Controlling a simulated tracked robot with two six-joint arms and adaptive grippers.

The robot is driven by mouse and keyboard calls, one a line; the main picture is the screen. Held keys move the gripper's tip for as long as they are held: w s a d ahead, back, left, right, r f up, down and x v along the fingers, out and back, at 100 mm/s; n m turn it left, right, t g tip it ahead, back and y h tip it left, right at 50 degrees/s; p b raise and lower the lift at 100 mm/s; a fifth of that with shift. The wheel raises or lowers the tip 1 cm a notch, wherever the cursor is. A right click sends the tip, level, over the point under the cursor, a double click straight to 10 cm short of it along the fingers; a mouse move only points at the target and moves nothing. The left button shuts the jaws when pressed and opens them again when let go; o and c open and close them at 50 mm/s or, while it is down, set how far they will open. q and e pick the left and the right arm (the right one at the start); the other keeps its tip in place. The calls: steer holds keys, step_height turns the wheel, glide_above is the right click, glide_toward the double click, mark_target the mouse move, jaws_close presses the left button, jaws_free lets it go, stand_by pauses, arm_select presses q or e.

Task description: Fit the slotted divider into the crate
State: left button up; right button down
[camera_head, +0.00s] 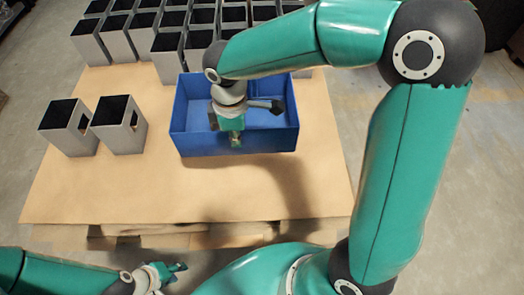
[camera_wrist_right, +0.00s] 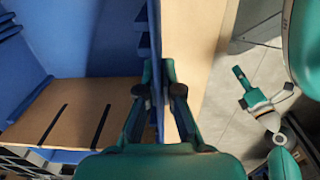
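The blue crate (camera_head: 230,141) stands on the cardboard-topped pallet. My right gripper (camera_head: 235,141) is at the crate's front wall, pointing down. In the right wrist view its fingers (camera_wrist_right: 160,85) are apart, with the blue wall edge and tan cardboard showing between them; nothing is clearly held. A tan panel with two dark slots (camera_wrist_right: 80,112), apparently the slotted divider, shows inside the crate in the right wrist view. I cannot make it out in the head view, and how it is seated is unclear. My left gripper (camera_head: 178,267) is open and empty in front of the pallet, low at left.
The cardboard sheet (camera_head: 110,195) is clear in front. My right arm covers part of the crate.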

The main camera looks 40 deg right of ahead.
mark_target(238, 154)
step_height(238, 154, down, 10)
steer(key=shift+r+b, duration=0.2)
steer(key=shift+b, duration=1.05)
steer(key=shift+f+b, duration=0.7)
steer(key=shift+f, duration=1.55)
steer(key=c, duration=1.3)
jaws_free()
